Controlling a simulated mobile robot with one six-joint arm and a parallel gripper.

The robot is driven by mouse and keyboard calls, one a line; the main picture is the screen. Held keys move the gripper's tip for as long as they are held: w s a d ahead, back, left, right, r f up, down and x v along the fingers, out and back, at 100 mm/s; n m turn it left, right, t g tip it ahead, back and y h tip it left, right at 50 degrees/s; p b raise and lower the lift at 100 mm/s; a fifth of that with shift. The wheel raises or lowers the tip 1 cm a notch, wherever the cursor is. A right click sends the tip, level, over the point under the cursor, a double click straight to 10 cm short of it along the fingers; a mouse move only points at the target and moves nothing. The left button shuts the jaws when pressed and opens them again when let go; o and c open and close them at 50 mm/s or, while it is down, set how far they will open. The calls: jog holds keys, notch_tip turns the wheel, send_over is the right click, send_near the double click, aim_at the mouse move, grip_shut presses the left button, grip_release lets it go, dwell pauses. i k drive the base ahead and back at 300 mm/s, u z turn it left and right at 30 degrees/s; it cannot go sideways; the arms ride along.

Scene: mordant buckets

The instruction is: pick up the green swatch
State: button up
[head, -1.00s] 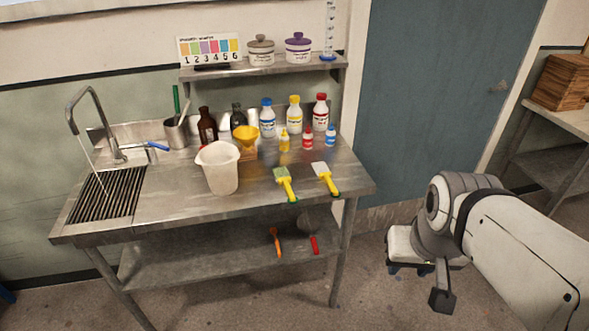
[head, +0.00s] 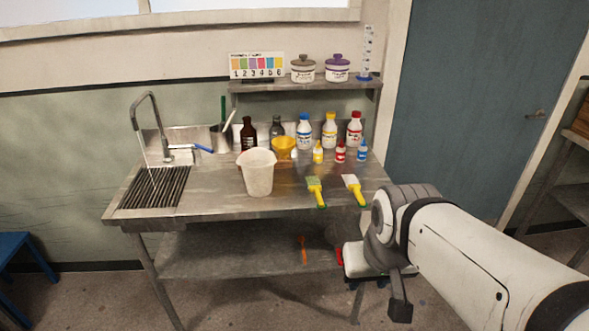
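A colour chart (head: 257,66) with several coloured swatches numbered underneath stands on the small wall shelf above the bench. Small greenish patches show on it, too small to tell apart surely. No separate loose green swatch is plain to see. My arm comes in from the lower right. Its end, my gripper (head: 370,280), is low in front of the bench's right end, far from the chart. Its fingers are not clear, and nothing is visibly held.
The steel bench (head: 220,205) carries a white jug (head: 257,173), a yellow funnel (head: 284,147), a white-bristled brush (head: 354,189) and several bottles. A sink and tap (head: 155,130) are at left. A blue stool (head: 15,245) stands at the lower left. Floor before the bench is open.

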aim_at(313, 183)
jog(key=i, duration=1)
jog(key=u, duration=0.05)
